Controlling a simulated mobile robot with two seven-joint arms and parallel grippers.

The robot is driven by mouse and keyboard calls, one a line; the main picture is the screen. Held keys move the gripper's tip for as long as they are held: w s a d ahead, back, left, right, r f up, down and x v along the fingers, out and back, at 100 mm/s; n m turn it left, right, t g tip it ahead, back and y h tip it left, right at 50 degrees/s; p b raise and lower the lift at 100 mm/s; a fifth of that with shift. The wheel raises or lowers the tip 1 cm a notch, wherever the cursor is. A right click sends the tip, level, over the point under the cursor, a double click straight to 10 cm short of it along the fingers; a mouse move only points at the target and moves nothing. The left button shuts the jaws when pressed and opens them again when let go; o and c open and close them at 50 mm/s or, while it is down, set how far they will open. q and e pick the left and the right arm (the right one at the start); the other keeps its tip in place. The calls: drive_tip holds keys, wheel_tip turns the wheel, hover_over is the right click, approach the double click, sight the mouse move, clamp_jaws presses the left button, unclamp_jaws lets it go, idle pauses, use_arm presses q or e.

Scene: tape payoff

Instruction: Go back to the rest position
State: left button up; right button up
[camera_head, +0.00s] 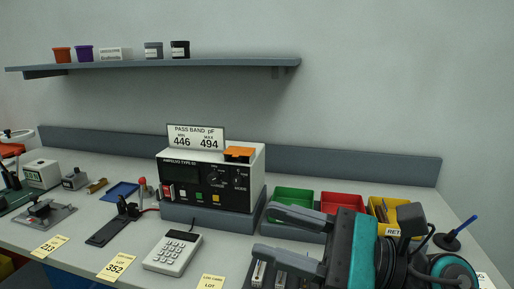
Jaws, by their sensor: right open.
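My right gripper (265,232) reaches in from the lower right, with its two grey fingers pointing left and spread apart. Nothing shows between them. It hangs in front of the green bin and the right part of the bench, and its teal and black wrist hides part of the red and yellow bins. My left gripper is not in view.
The grey bench (215,262) holds a meter box (210,180), a calculator (172,254) and a black lever fixture (115,222). Green (293,195), red (342,200) and yellow (376,207) bins stand right. A wall shelf (150,65) carries small pots.

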drive_tip(key=w+d+r+m+t+h, duration=0.1)
drive_tip(key=w+d+m+t+h, duration=0.2)
drive_tip(key=m+t, duration=0.6)
drive_tip(key=w+d+r+m+t+h, duration=0.15)
drive_tip(key=d+m+t, duration=0.3)
drive_tip(key=m, duration=0.75)
drive_tip(key=w+d+f+m+g+h, duration=0.1)
drive_tip(key=d+f+m+h, duration=0.4)
drive_tip(key=f+m+h, duration=0.45)
drive_tip(key=d+f+m+g+h, duration=0.1)
drive_tip(key=d+f+m+h, duration=0.45)
drive_tip(key=m, duration=0.75)
drive_tip(key=s+f+m+g, duration=1.1)
drive_tip(key=s+f+g, duration=0.3)
drive_tip(key=s+f, duration=0.55)
drive_tip(key=w+a+f+t+y, duration=0.2)
drive_tip(key=w+a+f+t, duration=0.1)
drive_tip(key=w+f+t, duration=0.4)
drive_tip(key=shift+w+a+f+n+t, duration=0.3)
drive_tip(key=shift+f+n+t, duration=0.2)
drive_tip(key=shift+f, duration=0.2)
